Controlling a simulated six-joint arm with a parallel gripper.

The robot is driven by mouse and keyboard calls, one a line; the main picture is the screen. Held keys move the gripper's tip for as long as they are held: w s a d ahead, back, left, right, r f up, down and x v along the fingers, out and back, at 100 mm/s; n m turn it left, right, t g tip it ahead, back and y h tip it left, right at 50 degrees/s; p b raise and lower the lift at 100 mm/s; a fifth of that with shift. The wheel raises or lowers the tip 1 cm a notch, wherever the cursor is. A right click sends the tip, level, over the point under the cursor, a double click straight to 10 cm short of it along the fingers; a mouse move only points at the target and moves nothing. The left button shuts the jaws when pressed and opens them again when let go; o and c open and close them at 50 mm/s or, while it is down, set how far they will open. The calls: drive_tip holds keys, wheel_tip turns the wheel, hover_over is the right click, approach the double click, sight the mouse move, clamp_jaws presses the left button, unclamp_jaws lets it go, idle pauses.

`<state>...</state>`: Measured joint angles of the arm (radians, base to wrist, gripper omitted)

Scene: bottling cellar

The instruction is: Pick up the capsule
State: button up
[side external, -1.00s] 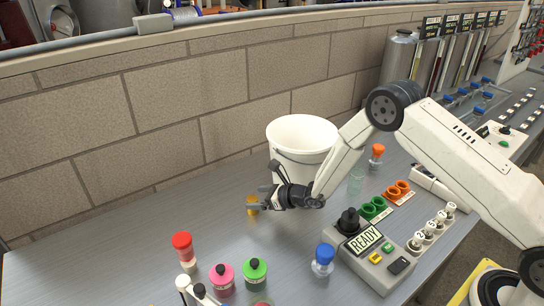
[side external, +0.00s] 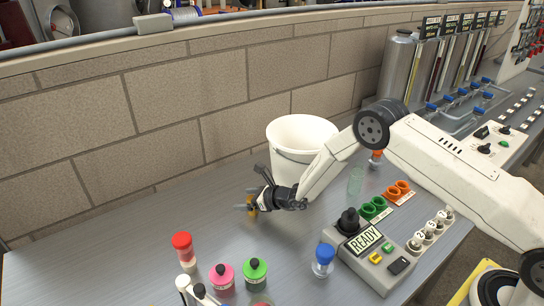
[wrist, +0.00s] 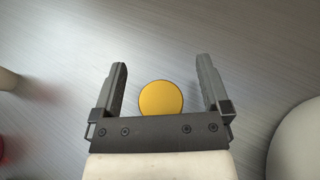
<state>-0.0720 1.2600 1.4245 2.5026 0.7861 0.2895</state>
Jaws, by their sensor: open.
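The capsule (wrist: 161,98) shows from above as a gold disc on the grey table in the wrist view. It lies between the two open fingers, close to the palm, with a gap on both sides. My gripper (wrist: 160,80) is open and holds nothing. In the side view my gripper (side external: 252,200) is low over the table, and the gold capsule (side external: 251,207) shows partly behind its fingers.
A white bucket (side external: 302,135) stands just behind my gripper. A red-capped vial (side external: 183,246), a pink bottle (side external: 222,276), a green bottle (side external: 255,273) and a blue-capped flask (side external: 323,262) stand in front. A control box (side external: 372,255) is at right. The table left of my gripper is clear.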

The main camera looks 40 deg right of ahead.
drive_tip(key=c, duration=0.8)
drive_tip(key=shift+r, duration=0.1)
drive_tip(key=shift+r, duration=1.65)
drive_tip(key=s+r, duration=0.3)
drive_tip(key=s, duration=0.1)
drive_tip(key=s+d+r, duration=0.1)
drive_tip(key=s+r, duration=0.2)
drive_tip(key=s, duration=0.2)
drive_tip(key=s+d+r, duration=0.1)
drive_tip(key=s+r, duration=0.2)
drive_tip(key=s, duration=0.1)
drive_tip(key=shift+s+d+r, duration=0.15)
drive_tip(key=shift+s+r, duration=0.15)
drive_tip(key=shift+s, duration=0.1)
